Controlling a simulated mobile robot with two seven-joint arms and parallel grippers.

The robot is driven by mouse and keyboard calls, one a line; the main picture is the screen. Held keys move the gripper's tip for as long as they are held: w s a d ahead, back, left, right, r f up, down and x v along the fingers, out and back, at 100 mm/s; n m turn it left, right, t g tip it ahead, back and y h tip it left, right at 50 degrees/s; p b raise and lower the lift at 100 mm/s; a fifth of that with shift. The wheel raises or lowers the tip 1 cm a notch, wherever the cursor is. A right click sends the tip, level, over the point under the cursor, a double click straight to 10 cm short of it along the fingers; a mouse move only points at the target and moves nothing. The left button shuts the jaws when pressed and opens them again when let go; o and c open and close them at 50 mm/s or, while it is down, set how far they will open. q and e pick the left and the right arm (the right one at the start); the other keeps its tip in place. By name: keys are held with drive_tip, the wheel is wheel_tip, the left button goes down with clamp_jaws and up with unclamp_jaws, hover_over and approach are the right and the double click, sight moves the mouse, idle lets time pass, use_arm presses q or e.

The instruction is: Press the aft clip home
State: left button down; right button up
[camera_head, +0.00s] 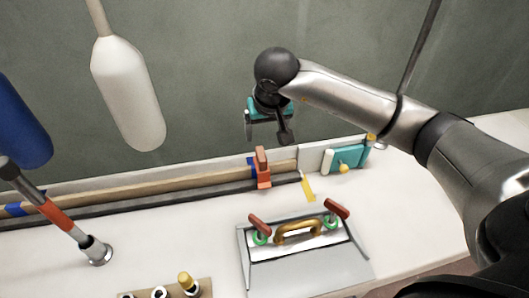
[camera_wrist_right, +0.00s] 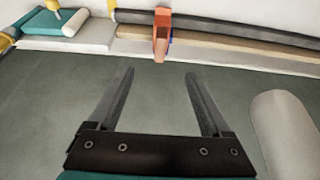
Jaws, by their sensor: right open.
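My right gripper (camera_head: 268,139) hangs in front of the grey-green surface beyond the white bench's back edge. In the right wrist view its two dark fingers (camera_wrist_right: 159,74) are apart with nothing between them. An orange-red clamp-like piece (camera_head: 262,168) sits across the wooden strip along the bench's back edge; it also shows in the right wrist view (camera_wrist_right: 162,35), beyond the fingertips and apart from them. A blue patch shows beside it. I cannot tell whether this piece is the aft clip, or how far any clip is pressed in. My left gripper is not in view.
A grey toolbox (camera_head: 310,275) with a brown handle stands on the white bench (camera_head: 170,235). A teal block (camera_head: 350,156) lies at the strip's right end. White (camera_head: 130,95) and blue (camera_head: 20,125) fenders hang at left. A pole with an orange band (camera_head: 56,214) stands on the bench.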

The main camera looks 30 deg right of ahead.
sight(262, 156)
drive_tip(key=b+x, duration=0.1)
drive_tip(key=x, duration=0.4)
drive_tip(key=b+x, duration=0.1)
drive_tip(key=x, duration=0.4)
drive_tip(key=b+x, duration=0.2)
drive_tip(key=x, duration=0.3)
drive_tip(key=shift+s+f, duration=0.25)
drive_tip(key=shift+f, duration=0.2)
drive_tip(key=shift+w+f, duration=0.25)
drive_tip(key=shift+f, duration=0.35)
drive_tip(key=shift+w+f, duration=0.1)
drive_tip(key=shift+f, duration=0.05)
clamp_jaws()
drive_tip(key=c, duration=0.6)
unclamp_jaws()
drive_tip(key=shift+d, duration=0.1)
clamp_jaws()
use_arm(q)
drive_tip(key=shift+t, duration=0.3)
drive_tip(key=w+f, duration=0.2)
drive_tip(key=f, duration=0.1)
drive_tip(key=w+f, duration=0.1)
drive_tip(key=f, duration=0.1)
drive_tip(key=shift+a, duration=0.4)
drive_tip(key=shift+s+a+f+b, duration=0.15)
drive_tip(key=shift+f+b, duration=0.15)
drive_tip(key=shift+b, duration=0.1)
use_arm(e)
drive_tip(key=shift+f, duration=0.25)
